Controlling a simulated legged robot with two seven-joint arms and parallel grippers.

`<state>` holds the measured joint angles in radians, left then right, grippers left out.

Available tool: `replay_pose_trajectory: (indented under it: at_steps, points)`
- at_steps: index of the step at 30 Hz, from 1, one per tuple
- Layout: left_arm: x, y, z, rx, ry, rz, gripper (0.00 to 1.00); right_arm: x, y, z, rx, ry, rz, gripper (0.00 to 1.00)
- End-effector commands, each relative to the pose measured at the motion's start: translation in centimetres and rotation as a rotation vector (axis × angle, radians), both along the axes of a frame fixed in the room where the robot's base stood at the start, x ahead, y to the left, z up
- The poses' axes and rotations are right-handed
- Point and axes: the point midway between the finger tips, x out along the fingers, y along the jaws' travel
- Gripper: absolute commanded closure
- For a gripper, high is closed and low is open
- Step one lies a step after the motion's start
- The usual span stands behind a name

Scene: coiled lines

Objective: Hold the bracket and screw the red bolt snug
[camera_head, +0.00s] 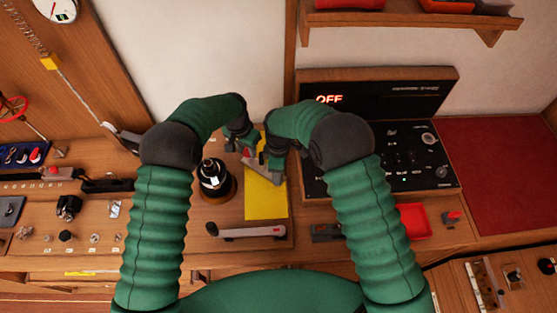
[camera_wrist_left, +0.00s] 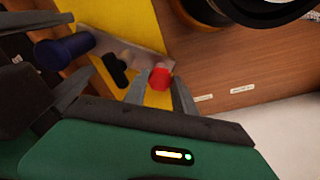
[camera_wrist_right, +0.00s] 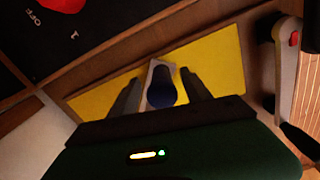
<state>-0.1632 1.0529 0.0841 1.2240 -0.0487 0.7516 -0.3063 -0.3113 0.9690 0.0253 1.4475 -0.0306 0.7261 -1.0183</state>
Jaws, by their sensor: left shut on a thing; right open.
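The grey bracket (camera_wrist_left: 140,58) lies over a yellow mat (camera_head: 265,201), and it also shows in the head view (camera_head: 262,171). The red bolt (camera_wrist_left: 160,77) stands at one end of the bracket. My left gripper (camera_wrist_left: 160,86) is shut on the red bolt; it also shows in the head view (camera_head: 241,146). A blue round-headed peg (camera_wrist_left: 66,49) sits at the bracket's other end. My right gripper (camera_wrist_right: 160,85) is open, with its fingers on either side of the blue peg (camera_wrist_right: 162,90) and gaps showing. The bolt's shank is hidden.
A black and white device on a round wooden base (camera_head: 214,180) stands left of the mat. A grey lever (camera_head: 247,231) lies in front of it. A black panel reading OFF (camera_head: 385,98) and a red tray (camera_head: 413,221) are to the right.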

Motion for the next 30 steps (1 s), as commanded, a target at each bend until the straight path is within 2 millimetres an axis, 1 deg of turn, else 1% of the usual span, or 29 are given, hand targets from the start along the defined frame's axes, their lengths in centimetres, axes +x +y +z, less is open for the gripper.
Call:
replay_pose_trajectory:
  at_steps: [1, 4, 11, 14, 24, 25, 30]
  points:
    - [0.03, 0.08, -0.01, 0.001, -0.001, 0.0, 1.0, -0.02, -0.01, -0.58, -0.001, 0.001, 0.0, 0.44]
    - [0.02, 0.08, 0.0, 0.001, -0.001, 0.0, 1.0, -0.02, -0.01, -1.15, 0.0, 0.0, -0.001, 0.44]
    - [0.02, 0.08, -0.01, 0.001, 0.0, 0.001, 1.0, -0.01, -0.02, -1.28, 0.0, -0.001, -0.001, 0.44]
    - [0.02, 0.08, -0.01, 0.001, -0.001, 0.0, 1.0, -0.01, -0.01, -1.27, 0.0, -0.001, -0.002, 0.54]
    - [0.0, 0.04, 0.0, 0.001, -0.001, 0.0, 1.0, 0.03, -0.02, -1.23, 0.001, -0.002, -0.002, 0.99]
    - [0.0, 0.04, 0.0, 0.0, 0.0, 0.0, 1.0, 0.04, -0.01, -1.22, 0.001, -0.002, -0.002, 1.0]
    - [-0.02, 0.0, 0.0, 0.0, 0.0, 0.0, 1.0, 0.06, 0.0, -1.21, 0.001, -0.002, -0.002, 1.0]
